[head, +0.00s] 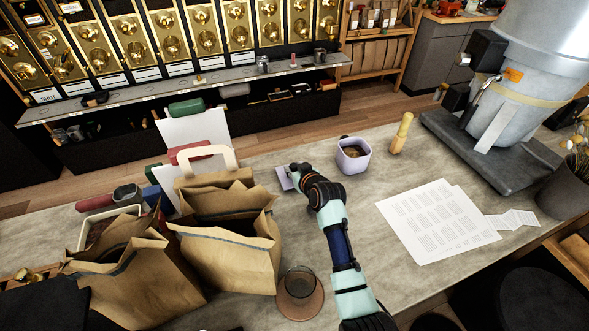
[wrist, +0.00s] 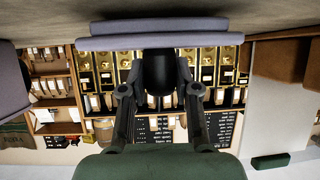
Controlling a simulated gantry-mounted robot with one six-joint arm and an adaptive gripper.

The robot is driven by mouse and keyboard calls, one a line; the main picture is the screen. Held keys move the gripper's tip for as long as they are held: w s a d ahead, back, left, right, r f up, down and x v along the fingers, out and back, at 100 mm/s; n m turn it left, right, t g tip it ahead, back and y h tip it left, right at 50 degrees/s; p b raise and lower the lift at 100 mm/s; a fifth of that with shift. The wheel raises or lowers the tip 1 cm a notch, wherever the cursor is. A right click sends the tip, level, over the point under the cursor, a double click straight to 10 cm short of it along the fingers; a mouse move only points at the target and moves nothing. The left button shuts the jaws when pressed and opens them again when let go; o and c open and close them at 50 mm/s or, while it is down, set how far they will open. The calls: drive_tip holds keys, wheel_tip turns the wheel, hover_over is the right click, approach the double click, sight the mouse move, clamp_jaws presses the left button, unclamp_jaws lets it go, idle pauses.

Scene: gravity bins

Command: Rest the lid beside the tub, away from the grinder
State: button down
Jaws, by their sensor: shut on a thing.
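The lavender tub (head: 347,163) stands upright on the grey counter, open, with dark contents inside. My gripper (head: 300,176) is left of the tub and shut on the lavender lid (head: 284,179), whose flat edge shows left of the fingers. In the wrist view, which looks upside down, the lid (wrist: 165,42) lies across my fingertips (wrist: 160,75), seen edge-on, close to the counter; I cannot tell whether it touches. My fingers hide part of the lid. The grinder (head: 505,110) stands far right on a dark base.
A wooden-handled tool (head: 401,135) stands between tub and grinder. Paper bags (head: 230,240) stand left of my arm, with a glass (head: 300,285) near the front. Printed sheets (head: 435,220) lie at right. The counter behind and left of the lid is partly clear.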

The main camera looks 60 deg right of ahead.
drive_tip(key=shift+f, duration=0.25)
drive_tip(key=c, duration=0.8)
unclamp_jaws()
drive_tip(key=shift+o, duration=0.2)
drive_tip(key=v, duration=1.2)
